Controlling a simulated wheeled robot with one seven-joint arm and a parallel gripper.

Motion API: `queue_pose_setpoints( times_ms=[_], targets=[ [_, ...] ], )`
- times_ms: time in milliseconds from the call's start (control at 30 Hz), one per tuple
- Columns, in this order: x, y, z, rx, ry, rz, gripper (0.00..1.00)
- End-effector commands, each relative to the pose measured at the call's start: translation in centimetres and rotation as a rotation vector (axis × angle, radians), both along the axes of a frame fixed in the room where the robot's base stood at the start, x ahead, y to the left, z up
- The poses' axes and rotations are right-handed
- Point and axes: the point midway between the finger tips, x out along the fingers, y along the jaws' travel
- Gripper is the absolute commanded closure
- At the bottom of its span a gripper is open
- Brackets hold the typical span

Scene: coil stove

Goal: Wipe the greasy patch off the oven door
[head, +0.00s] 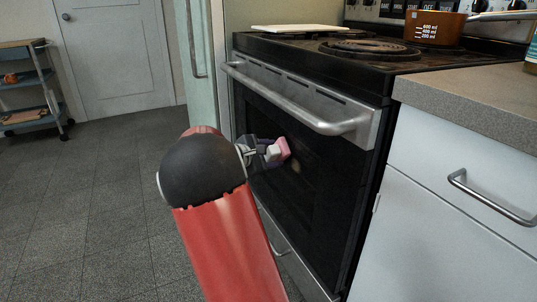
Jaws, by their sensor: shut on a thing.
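The oven door (335,200) is dark glass and upright, with a metal handle bar (290,103) across its top. A small, faint yellowish patch (296,167) shows on the glass. My gripper (274,152) is shut on a pink sponge (284,147) in front of the door, just left of and slightly above the patch. The sponge is close to the glass, but I cannot tell if it touches. My red and black arm hides the lower left part of the door, and the gripper may cover part of the patch.
The handle bar sticks out above my gripper. The stove top has coil burners (357,48), a white board (300,28) and a brown measuring pot (434,27). A white drawer with a handle (490,198) stands to the right. Open floor (95,200) lies to the left, with a cart (32,90) beyond.

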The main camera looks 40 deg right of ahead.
Motion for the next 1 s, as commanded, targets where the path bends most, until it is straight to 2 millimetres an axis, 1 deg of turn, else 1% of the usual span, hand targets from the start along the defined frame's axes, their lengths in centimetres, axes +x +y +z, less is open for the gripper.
queue_pose_setpoints(
  times_ms=[133,367,733,1000],
  targets=[
    [-1.1,0.4,-0.1,0.000,-0.001,0.001,0.64],
    [-1.9,0.5,0.0,0.001,-0.002,0.000,0.64],
    [-4.9,1.0,-0.1,0.001,-0.002,0.000,0.64],
    [-5.9,1.2,0.0,0.000,-0.001,-0.002,0.64]
  ],
)
